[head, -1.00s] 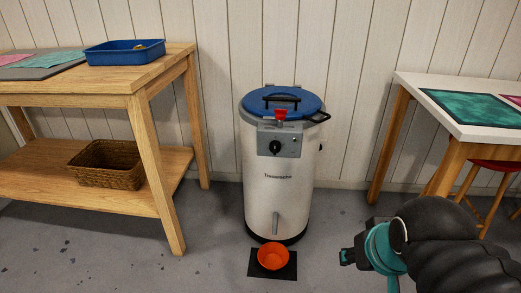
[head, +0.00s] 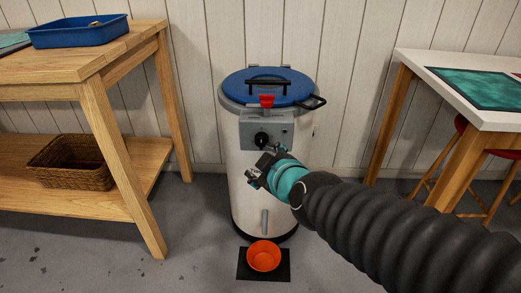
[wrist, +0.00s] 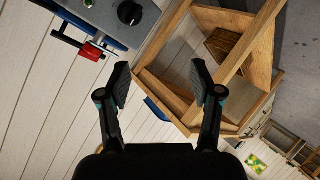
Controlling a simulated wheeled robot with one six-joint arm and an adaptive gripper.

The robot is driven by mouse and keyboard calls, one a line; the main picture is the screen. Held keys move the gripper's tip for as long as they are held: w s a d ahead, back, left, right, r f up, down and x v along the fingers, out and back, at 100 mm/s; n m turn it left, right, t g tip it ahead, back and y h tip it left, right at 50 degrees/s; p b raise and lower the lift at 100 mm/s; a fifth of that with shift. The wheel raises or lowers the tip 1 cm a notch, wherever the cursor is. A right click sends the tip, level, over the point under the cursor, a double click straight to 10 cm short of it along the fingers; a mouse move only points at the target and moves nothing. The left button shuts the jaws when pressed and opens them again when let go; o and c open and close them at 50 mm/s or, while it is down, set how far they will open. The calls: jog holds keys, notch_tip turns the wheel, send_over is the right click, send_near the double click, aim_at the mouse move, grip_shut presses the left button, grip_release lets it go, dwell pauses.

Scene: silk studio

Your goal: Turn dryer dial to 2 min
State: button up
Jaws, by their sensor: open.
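The dryer (head: 246,190) is a white drum with a blue lid (head: 285,97) and a grey control panel (head: 283,134) on its front. The black dial (head: 262,139) sits on that panel; it also shows at the top of the wrist view (wrist: 130,13). Its marks are too small to read. My gripper (head: 252,176) is open and empty in front of the drum, a little below the dial and apart from it. In the wrist view the fingers (wrist: 160,88) are spread with nothing between them, and the dial lies beyond them.
A red latch (head: 267,101) sits above the panel, and a black handle (head: 315,102) sticks out at right. An orange bowl (head: 264,256) stands on a black mat (head: 245,272) below the spout. Wooden tables (head: 150,45) (head: 440,68) flank the dryer.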

aim_at(261, 144)
jog(key=a+f+n+t+h+b, duration=0.35)
jog(key=f+n+t+h, duration=0.3)
jog(key=n, duration=0.35)
jog(key=shift+g+h, duration=0.35)
jog(key=shift+h, duration=0.2)
jog(key=w+d, duration=0.1)
jog(key=w, duration=0.3)
jog(key=w+d+p, duration=0.1)
jog(key=w, duration=0.4)
jog(key=w+r+p, duration=0.1)
jog(key=w, duration=0.4)
jog(key=shift+d, duration=0.4)
jog(key=c, duration=1.1)
jog(key=shift+c, duration=0.2)
jog(key=shift+r, duration=0.1)
